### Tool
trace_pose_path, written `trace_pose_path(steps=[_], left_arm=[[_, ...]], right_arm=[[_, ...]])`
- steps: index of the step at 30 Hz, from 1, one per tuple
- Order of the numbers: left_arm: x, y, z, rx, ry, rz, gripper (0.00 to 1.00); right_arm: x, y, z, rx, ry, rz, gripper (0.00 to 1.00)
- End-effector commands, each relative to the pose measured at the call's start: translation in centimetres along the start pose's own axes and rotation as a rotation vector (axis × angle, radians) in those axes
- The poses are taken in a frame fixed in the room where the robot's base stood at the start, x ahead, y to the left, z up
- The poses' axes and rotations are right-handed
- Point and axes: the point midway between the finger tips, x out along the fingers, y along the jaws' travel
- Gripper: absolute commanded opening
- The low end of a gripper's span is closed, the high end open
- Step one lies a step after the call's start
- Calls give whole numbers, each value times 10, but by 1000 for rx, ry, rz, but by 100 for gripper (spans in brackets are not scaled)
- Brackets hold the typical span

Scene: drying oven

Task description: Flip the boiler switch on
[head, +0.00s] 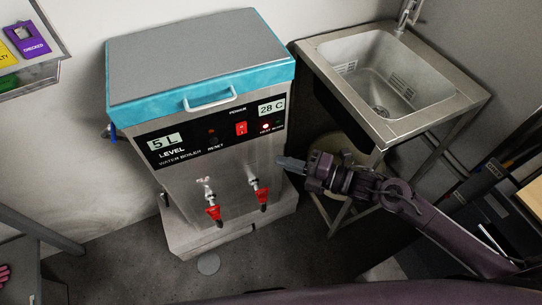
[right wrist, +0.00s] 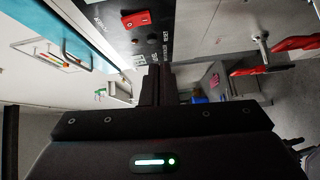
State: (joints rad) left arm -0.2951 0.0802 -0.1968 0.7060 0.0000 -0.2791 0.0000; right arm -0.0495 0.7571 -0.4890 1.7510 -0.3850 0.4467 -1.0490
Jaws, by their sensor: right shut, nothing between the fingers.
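The water boiler (head: 200,95) stands against the wall, with a teal-edged lid and a black front panel (head: 165,146). The panel shows "5 L" at left and "28 C" at right. The red power switch (head: 241,128) sits on the panel's right half; it also shows in the right wrist view (right wrist: 137,19). I cannot tell which way it is set. My right gripper (head: 280,161) is shut and empty, below and right of the switch, near the boiler's right front side. In the right wrist view its fingers (right wrist: 152,86) are together, apart from the switch. My left gripper is out of view.
Two red-handled taps (head: 213,211) (head: 262,195) stick out below the panel. A small light (head: 265,126) glows by the heat label. A steel sink (head: 375,80) stands at right. A shelf (head: 30,45) with tags hangs at upper left. Floor shows in front.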

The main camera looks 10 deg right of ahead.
Motion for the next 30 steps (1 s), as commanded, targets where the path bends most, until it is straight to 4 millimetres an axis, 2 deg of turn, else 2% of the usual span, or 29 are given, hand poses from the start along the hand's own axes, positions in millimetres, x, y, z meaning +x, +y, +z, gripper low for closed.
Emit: trace_pose_path(steps=[3, 7, 16, 23, 25, 28, 30], left_arm=[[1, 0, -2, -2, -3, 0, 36], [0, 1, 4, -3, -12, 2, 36], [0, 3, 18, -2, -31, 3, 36], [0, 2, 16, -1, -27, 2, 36], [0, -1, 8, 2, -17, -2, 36], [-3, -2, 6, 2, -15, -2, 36], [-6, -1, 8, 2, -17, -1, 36]], right_arm=[[-16, -4, 0, 1, -1, -3, 0], [-23, -4, 0, 1, 0, 0, 0], [-24, -3, 0, 0, 0, 1, 0], [-24, -3, 0, 0, 0, 1, 0], [-24, -4, 1, 3, -4, -1, 0], [-27, -15, 12, 49, -49, -18, 0], [-32, -35, 29, 132, -126, -48, 0]])
